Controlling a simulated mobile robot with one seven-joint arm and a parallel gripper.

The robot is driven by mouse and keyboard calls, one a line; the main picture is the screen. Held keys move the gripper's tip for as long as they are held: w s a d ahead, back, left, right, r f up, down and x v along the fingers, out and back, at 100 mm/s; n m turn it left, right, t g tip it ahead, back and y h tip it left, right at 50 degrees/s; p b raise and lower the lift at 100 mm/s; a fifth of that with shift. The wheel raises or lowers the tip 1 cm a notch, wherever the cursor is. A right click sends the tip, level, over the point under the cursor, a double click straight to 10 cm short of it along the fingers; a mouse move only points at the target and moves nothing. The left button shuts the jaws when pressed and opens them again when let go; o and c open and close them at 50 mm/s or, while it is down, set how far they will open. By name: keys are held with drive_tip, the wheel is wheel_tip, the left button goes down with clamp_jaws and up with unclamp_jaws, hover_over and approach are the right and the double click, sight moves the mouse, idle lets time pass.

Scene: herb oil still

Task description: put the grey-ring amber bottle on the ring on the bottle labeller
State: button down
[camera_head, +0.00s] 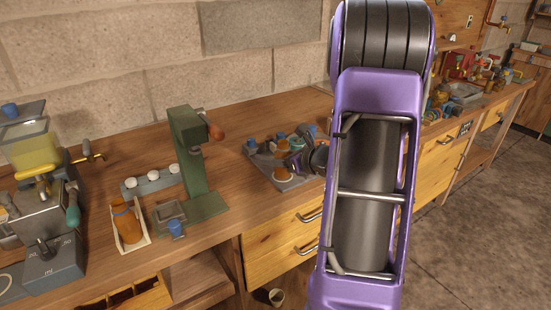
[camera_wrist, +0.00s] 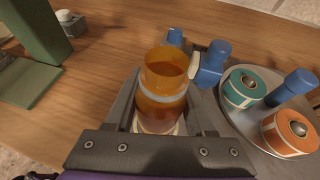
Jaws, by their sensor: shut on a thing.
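The amber bottle (camera_wrist: 165,75) with a pale grey ring round it stands between the fingers of my gripper (camera_wrist: 165,108) in the wrist view, open mouth toward the camera. My gripper is shut on it. The bottle labeller (camera_wrist: 245,125) is just right of it, a grey plate with a teal roll (camera_wrist: 243,87), an orange roll (camera_wrist: 290,132) and blue knobs. In the head view the labeller (camera_head: 282,185) is on the bench, with my gripper (camera_head: 297,160) at its right part. The labeller's ring and the bottle's base are hidden, so I cannot tell whether they touch.
A green press (camera_head: 190,160) stands left of the labeller on the bench. Farther left are an orange bottle (camera_head: 127,222) in a white tray and a grey scale (camera_head: 52,268). Bare wood (camera_head: 240,145) lies between press and labeller.

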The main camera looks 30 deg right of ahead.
drive_tip(key=shift+f, duration=0.15)
drive_tip(key=shift+c, duration=1.3)
unclamp_jaws()
drive_tip(key=shift+s+d+r, duration=0.15)
drive_tip(key=shift+s+r, duration=0.1)
drive_tip(key=shift+r, duration=0.05)
drive_tip(key=p+v, duration=0.1)
drive_tip(key=v, duration=1)
drive_tip(key=shift+s, duration=0.15)
drive_tip(key=shift+r, duration=0.15)
